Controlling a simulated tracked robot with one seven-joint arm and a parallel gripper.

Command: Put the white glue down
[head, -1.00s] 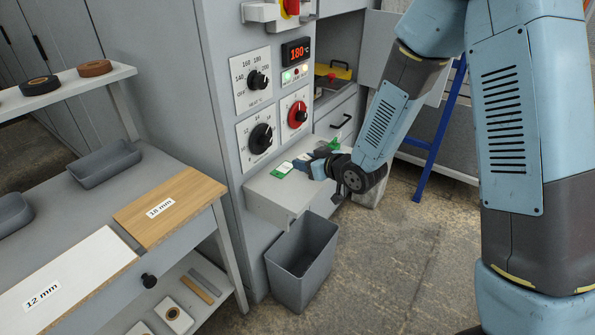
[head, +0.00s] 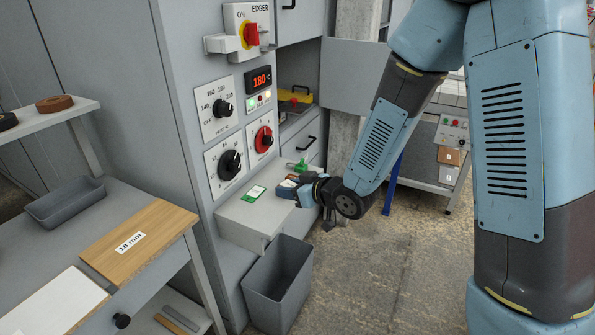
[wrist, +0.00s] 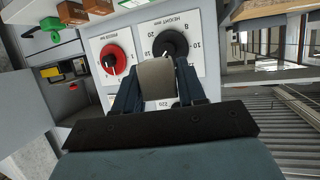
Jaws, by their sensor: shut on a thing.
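My gripper (head: 288,190) is at the grey ledge on the front of the machine, low over its right part. In the wrist view the two blue fingers (wrist: 157,90) are shut on a pale grey-beige piece, the white glue (wrist: 157,78). A green-edged white card (head: 255,192) lies on the ledge left of my gripper. A green item (head: 301,166) stands just behind my gripper.
The machine panel with a red knob (head: 263,139) and a black knob (head: 229,164) rises behind the ledge. A grey bin (head: 280,285) stands on the floor below. A side table with an 18 mm board (head: 155,230) and a grey tray (head: 65,202) is at left.

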